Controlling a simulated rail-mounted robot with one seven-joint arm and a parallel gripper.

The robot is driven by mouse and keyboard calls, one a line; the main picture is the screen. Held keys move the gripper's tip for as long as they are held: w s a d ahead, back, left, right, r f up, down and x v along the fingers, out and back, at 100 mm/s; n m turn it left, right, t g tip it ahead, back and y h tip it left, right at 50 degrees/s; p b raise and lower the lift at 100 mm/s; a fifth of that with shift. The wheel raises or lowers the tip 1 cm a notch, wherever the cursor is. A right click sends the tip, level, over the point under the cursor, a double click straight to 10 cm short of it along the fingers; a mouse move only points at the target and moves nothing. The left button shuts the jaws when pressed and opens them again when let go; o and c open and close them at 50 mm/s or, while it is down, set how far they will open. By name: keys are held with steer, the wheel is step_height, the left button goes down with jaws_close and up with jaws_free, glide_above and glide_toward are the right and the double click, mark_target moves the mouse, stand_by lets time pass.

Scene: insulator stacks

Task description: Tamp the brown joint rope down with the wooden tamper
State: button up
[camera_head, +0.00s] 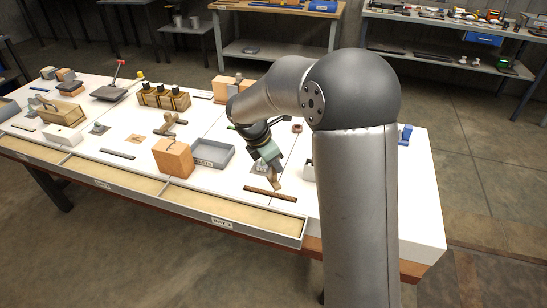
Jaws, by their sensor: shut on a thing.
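A long thin brown strip (283,198), which looks like the joint rope, lies on the white table top near its front edge. My gripper (271,170) points down just behind the strip. It is shut on a small tan wooden piece, which looks like the wooden tamper (276,183). The tamper is slightly tilted, and its lower end is close above or at the strip. I cannot tell whether they touch. My gripper's fingers are small and partly hidden behind the tamper.
A grey tray (213,153) and a wooden block (173,158) stand left of my gripper. A small white box (308,171) is close on the right. Several bottles in a wooden holder (164,97) stand farther back. My arm hides much of the table's right side.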

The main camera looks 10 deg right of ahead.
mark_target(270, 176)
steer(key=n, duration=0.1)
steer(key=w+n+t, duration=0.1)
steer(key=n, duration=0.1)
steer(key=n+t, duration=0.1)
steer(key=n, duration=0.1)
steer(key=shift+w+a+r+y, duration=0.15)
steer(key=shift+w+a+y, duration=0.15)
steer(key=shift+y, duration=0.1)
steer(key=n, duration=0.2)
steer(key=w+n+t+y, duration=0.1)
steer(key=n, duration=0.1)
steer(key=shift+a+r+b, duration=0.1)
steer(key=shift+a+b, duration=0.1)
steer(key=shift+b, duration=0.2)
step_height(270, 176, down, 6)
steer(key=b, duration=0.6)
steer(key=shift+r, duration=0.1)
steer(key=shift+s+f+b, duration=0.1)
steer(key=shift+f+b, duration=0.4)
steer(key=shift+f, duration=0.65)
steer(key=shift+s+f+p, duration=0.1)
steer(key=shift+f+p, duration=0.05)
steer(key=shift+p, duration=0.15)
stand_by(1.4)
step_height(270, 176, up, 7)
steer(key=p, duration=0.7)
steer(key=shift+p, duration=0.3)
